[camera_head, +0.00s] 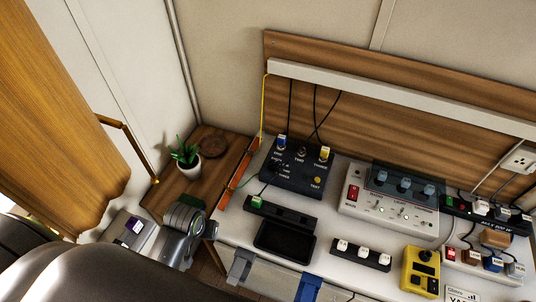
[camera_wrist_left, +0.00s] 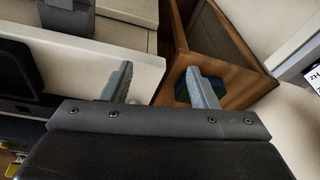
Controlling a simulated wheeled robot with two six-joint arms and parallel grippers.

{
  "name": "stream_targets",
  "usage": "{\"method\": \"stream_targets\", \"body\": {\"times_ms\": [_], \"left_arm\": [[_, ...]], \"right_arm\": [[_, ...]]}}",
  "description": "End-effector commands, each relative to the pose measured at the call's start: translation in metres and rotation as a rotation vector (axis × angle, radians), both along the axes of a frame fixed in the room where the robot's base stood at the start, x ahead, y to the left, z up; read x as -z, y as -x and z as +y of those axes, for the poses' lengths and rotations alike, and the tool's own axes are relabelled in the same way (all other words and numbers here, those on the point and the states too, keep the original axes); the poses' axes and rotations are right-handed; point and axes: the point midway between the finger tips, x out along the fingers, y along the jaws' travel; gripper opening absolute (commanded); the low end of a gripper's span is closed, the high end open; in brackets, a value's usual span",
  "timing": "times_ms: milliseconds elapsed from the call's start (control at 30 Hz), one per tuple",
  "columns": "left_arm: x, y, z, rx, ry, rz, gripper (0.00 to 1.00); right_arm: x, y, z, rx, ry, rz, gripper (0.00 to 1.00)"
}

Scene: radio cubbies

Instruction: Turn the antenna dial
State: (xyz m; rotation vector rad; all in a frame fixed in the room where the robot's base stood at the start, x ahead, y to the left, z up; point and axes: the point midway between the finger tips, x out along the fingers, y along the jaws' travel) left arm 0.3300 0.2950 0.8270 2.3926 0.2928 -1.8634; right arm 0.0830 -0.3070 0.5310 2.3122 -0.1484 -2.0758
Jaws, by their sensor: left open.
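A dark control box (camera_head: 292,165) stands on the white counter at its back left. Its top carries a blue plug, a grey plug, a yellow plug, a yellow test button (camera_head: 317,182) and a dark knob (camera_head: 274,166) on the left. The lettering is too small to tell whether this knob is the antenna dial. My left gripper (camera_head: 192,238) is low beside the counter's left end, apart from the box. In the left wrist view its two fingers (camera_wrist_left: 160,70) are spread and empty, near the counter's front corner. My right gripper is not in view.
A potted plant (camera_head: 187,155) stands on a wooden side surface at left. A panel with switches (camera_head: 390,208), a dark tray (camera_head: 285,241), a white-key strip (camera_head: 361,254) and a yellow device (camera_head: 420,270) crowd the counter (camera_head: 228,228). Grey and blue pieces hang at its front edge.

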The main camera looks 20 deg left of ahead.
Motion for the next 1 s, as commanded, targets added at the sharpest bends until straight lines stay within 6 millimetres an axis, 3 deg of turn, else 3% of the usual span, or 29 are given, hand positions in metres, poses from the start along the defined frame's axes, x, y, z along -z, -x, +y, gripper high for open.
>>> {"method": "stream_targets", "body": {"times_ms": [33,100,367,567,700,833,1000], "left_arm": [[-0.028,-0.018,-0.005,-0.023,0.015,-0.009,0.54],[-0.052,-0.036,-0.012,-0.062,0.036,-0.005,0.54],[-0.075,-0.121,-0.042,-0.213,0.115,0.054,0.54],[-0.116,-0.195,-0.072,-0.345,0.155,0.116,0.54],[-0.155,-0.236,-0.094,-0.430,0.164,0.155,0.54],[-0.186,-0.260,-0.110,-0.491,0.162,0.182,0.54],[-0.209,-0.274,-0.120,-0.535,0.157,0.202,0.54]], "right_arm": [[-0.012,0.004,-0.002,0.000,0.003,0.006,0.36],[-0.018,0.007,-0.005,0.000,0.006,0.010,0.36],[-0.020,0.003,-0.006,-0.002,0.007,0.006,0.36],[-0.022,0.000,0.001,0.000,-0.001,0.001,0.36],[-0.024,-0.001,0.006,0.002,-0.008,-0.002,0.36],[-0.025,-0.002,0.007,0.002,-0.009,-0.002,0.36],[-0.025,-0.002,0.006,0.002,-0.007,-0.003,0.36]]}}
